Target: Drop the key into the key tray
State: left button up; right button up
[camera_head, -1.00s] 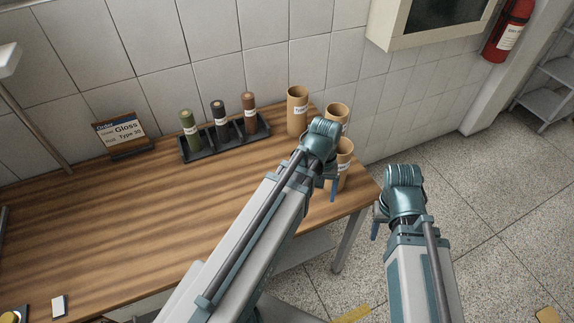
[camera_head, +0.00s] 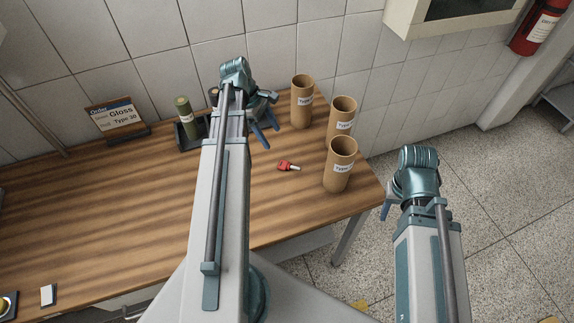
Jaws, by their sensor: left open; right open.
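A small red-headed key (camera_head: 288,166) lies on the wooden table, left of the front cardboard tube. My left gripper (camera_head: 267,130) is open and empty, above the table behind and left of the key. Its two blue fingers point down and are apart from the key. My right gripper (camera_head: 387,209) is off the table's right end, over the floor; its fingers are mostly hidden behind its own wrist. I cannot make out a key tray in this view.
Three cardboard tubes (camera_head: 340,165) stand upright at the table's right end. A dark rack (camera_head: 186,143) with a green roll (camera_head: 186,117) is partly hidden by my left arm. An order sign (camera_head: 115,115) stands at the back left.

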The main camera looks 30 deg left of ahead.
pick_arm(q)
jog(key=b, duration=0.7)
send_near(286, 165)
jog(key=shift+x, duration=1.1)
jog(key=shift+w+d+f, duration=0.2)
jog(key=shift+d+f, duration=0.1)
jog(key=shift+f, duration=0.05)
jog(key=b+x, duration=0.4)
jog(key=shift+s+a+f, duration=0.15)
jog(key=shift+a+f, duration=0.05)
jog(key=shift+f, duration=0.05)
jog(key=shift+d+f+b, duration=0.3)
jog(key=shift+f+b, duration=0.1)
jog(key=shift+b, duration=0.3)
jog(key=shift+r, duration=0.1)
grip_shut()
notch_tip(286, 165, up, 10)
jog(key=p, duration=1)
